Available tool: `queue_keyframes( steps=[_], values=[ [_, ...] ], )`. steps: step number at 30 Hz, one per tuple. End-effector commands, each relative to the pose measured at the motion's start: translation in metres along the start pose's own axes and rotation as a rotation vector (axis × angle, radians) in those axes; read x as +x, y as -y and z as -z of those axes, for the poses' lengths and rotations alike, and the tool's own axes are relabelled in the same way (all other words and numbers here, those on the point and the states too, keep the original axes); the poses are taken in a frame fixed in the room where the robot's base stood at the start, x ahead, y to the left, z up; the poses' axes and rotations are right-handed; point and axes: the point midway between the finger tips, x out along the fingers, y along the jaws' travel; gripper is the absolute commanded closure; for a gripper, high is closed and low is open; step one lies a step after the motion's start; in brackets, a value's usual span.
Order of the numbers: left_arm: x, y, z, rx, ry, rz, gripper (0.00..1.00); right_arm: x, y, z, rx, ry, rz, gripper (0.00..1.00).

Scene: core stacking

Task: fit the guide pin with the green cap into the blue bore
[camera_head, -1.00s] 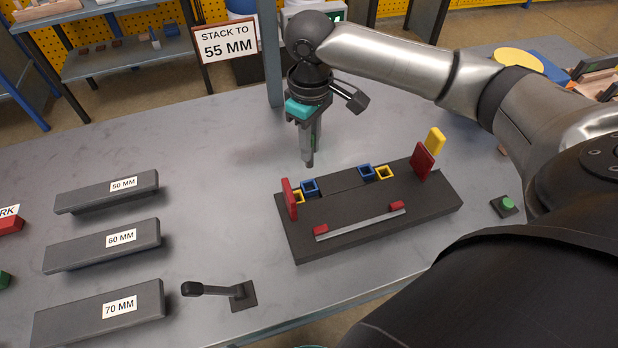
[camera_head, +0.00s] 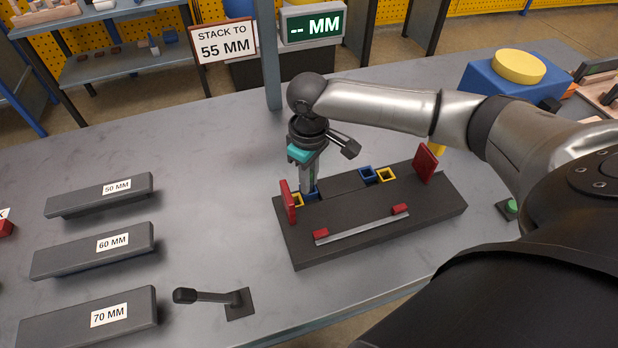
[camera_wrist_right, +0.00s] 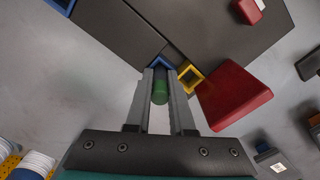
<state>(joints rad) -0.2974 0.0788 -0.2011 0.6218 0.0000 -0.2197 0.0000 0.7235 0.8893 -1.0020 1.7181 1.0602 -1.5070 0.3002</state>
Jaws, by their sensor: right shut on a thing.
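My right gripper (camera_head: 308,188) points down over the left end of the dark fixture (camera_head: 375,235). It is shut on the guide pin, whose green cap (camera_wrist_right: 160,88) shows between the fingers in the right wrist view. A blue square bore (camera_head: 313,194) lies directly under the fingertips and is partly covered by them; its rim also shows in the wrist view (camera_wrist_right: 159,63). The pin's lower end is hidden, so I cannot tell whether it is inside the bore. A second blue bore (camera_head: 367,174) stands farther right. My left gripper is not in view.
Yellow bores (camera_head: 298,199) (camera_head: 387,175) stand beside the blue ones. Red upright plates (camera_head: 287,202) (camera_head: 425,164) flank the fixture, the left one close to my gripper. A lever (camera_head: 215,297) and labelled grey bars (camera_head: 95,250) are to the left.

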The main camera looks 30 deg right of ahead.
Motion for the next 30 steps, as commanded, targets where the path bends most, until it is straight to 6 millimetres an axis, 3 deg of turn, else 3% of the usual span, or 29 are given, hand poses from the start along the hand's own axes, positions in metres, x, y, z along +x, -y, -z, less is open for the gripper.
queue_keyframes(
  steps=[3,4,11,21,26,30],
  values=[
    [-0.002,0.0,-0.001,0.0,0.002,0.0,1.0,0.002,0.0,0.0,0.001,0.0,0.001,1.0],
    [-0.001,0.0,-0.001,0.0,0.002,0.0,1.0,0.002,0.0,0.0,0.001,0.0,0.001,0.76],
    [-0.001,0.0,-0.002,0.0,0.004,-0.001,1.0,0.002,0.0,0.0,0.001,0.0,0.0,0.5],
    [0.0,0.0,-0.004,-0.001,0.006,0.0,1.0,-0.001,0.0,0.0,0.0,-0.001,-0.001,0.49],
    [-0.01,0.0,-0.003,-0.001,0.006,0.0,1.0,-0.027,0.0,0.001,0.0,-0.003,-0.001,0.49],
    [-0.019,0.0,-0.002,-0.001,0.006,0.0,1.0,-0.059,-0.001,0.001,0.001,-0.004,-0.002,0.49]
  ],
)
